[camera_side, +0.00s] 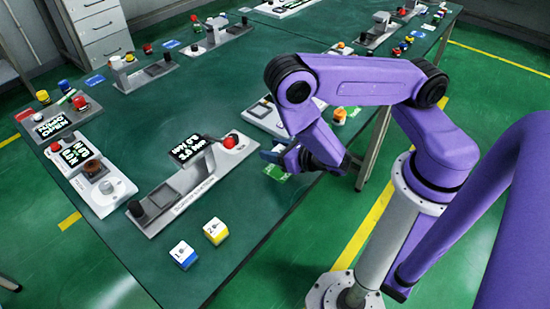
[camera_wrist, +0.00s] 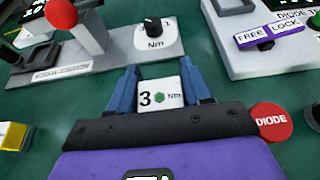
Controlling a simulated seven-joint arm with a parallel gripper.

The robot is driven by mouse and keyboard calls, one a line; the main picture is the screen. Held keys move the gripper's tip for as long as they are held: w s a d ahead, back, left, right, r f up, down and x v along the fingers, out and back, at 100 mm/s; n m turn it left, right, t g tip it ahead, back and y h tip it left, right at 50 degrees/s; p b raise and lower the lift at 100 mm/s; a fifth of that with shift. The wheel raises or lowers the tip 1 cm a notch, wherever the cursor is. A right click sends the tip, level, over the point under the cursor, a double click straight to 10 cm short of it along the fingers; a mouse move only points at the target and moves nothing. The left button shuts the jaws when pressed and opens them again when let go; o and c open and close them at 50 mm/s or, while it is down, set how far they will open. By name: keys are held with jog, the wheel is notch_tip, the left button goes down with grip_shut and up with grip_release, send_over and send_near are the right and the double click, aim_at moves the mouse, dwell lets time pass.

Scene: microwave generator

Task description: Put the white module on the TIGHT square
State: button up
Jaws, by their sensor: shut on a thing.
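In the wrist view a white module (camera_wrist: 161,95) marked "3 Nm" sits between the blue fingers of my gripper (camera_wrist: 163,88). The fingers are shut on it from both sides. In the side view my gripper (camera_side: 271,156) is at the right edge of the table, just right of a grey station with a red knob; the module is too small to make out there. I cannot read a TIGHT label in either view.
A blue cube (camera_side: 183,254) and a yellow cube (camera_side: 215,231) stand at the near edge. A FREE/LOCK station (camera_wrist: 262,40) stands beyond. Bare green table (camera_side: 120,240) lies around the cubes.

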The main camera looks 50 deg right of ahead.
jog(key=shift+f, duration=1.65)
jog(key=o, duration=1.2)
jog(key=shift+f, duration=0.15)
jog(key=shift+o, duration=0.2)
